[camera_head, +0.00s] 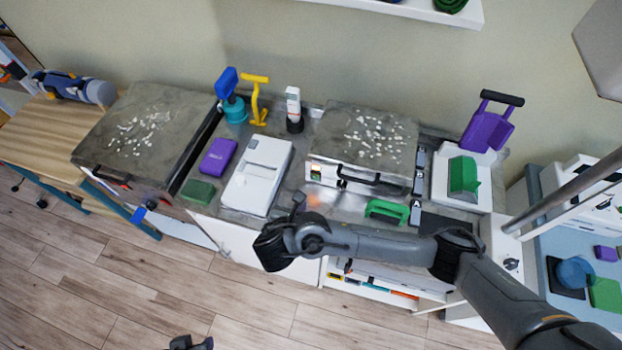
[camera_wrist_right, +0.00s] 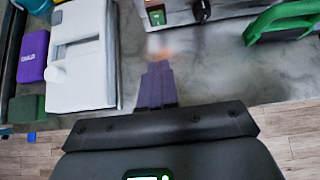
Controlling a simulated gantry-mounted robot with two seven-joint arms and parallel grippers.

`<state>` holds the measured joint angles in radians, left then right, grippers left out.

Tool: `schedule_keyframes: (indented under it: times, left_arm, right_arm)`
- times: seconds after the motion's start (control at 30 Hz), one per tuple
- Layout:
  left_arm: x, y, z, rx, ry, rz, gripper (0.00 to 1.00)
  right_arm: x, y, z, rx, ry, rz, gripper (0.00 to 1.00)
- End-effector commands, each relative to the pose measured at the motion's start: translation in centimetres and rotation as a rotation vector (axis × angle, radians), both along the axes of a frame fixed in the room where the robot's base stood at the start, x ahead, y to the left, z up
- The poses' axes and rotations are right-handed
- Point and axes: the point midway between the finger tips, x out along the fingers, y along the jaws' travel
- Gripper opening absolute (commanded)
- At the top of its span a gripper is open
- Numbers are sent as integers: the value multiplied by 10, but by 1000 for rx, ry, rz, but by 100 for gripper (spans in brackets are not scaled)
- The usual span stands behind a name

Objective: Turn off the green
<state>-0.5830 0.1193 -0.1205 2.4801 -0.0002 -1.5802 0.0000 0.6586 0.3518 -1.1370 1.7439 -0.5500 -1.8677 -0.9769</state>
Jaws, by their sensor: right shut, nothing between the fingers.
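A small green switch (camera_head: 316,177) sits on the front panel of the right-hand stone-topped unit (camera_head: 362,138), left of its black handle. My right gripper (camera_head: 299,198) is shut and empty, over the grey counter just in front of and below that panel. Its closed fingers (camera_wrist_right: 157,75) point toward the switch, with a gap between. A dark part at the bottom edge of the head view looks like my left gripper (camera_head: 190,343); its fingers cannot be made out.
A white device (camera_head: 257,175) stands left of my right gripper. A green handle-shaped block (camera_head: 386,211) lies to its right. A purple box (camera_head: 217,155) and a green block (camera_head: 198,191) are farther left. An orange glow shows on the counter near my fingertips.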

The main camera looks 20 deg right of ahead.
Motion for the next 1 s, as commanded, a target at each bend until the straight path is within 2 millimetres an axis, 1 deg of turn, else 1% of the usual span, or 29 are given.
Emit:
schedule_keyframes:
  times: [0.17,0.27,0.37,0.77,1.0]
  left_arm:
    - [0,-1,-1,-3,0,2,43]
    - [0,-1,-2,-3,0,2,43]
    - [0,-1,-4,-3,-1,2,43]
    - [1,0,-15,-1,-3,1,43]
    - [1,1,-12,5,-3,-3,43]
  right_arm:
    - [3,-2,-3,0,-1,-1,0]
    - [8,-6,-9,0,-1,-1,0]
    - [17,-14,-17,-2,-1,-3,0]
    - [62,-47,-63,-1,-2,-3,0]
    - [85,-64,-59,1,-1,-3,0]
